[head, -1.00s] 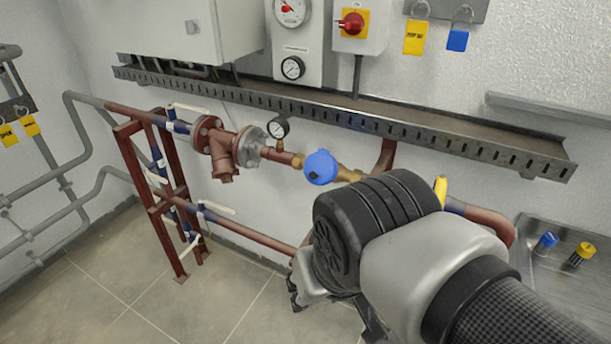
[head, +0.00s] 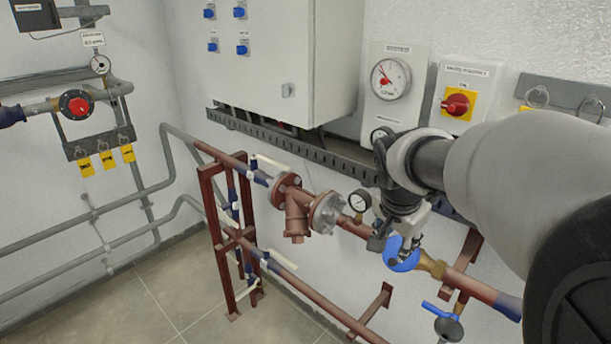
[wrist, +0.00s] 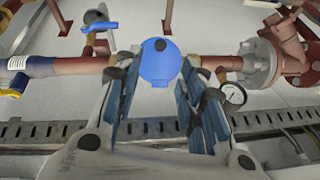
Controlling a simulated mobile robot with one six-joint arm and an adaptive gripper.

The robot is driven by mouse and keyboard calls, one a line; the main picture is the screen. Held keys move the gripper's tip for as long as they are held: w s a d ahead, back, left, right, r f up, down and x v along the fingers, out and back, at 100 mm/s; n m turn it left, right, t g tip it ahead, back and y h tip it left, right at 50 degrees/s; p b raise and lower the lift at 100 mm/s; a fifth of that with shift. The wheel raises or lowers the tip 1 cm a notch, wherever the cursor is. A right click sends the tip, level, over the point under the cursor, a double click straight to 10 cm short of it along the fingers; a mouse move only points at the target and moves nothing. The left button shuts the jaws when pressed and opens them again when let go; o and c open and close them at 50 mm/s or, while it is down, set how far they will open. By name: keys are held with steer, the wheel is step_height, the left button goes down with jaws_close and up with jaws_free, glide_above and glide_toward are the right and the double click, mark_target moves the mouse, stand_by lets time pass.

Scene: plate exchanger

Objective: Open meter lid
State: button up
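The meter's round blue lid (head: 402,258) sits on the brass pipe section at the lower right of the head view and looks closed. It also shows in the wrist view (wrist: 160,65), with a small dark knob near its edge. My gripper (head: 398,242) is at the meter, coming from above and partly covering the lid in the head view. In the wrist view my gripper (wrist: 154,88) is open, with its blue-padded fingers spread on either side of the lid. Nothing is held between them. I cannot tell whether a finger touches the lid.
A small pressure gauge (head: 360,201) stands on the pipe just left of my gripper. A blue-handled valve (head: 440,311) is below right of the meter. A perforated cable tray (head: 290,148) runs along the wall behind. A flanged strainer (head: 297,212) is further left.

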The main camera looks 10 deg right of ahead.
mark_target(392, 261)
steer(key=b+x, duration=0.2)
steer(key=x, duration=0.8)
steer(key=shift+f+b, duration=0.2)
steer(key=shift+b, duration=0.1)
jaws_close()
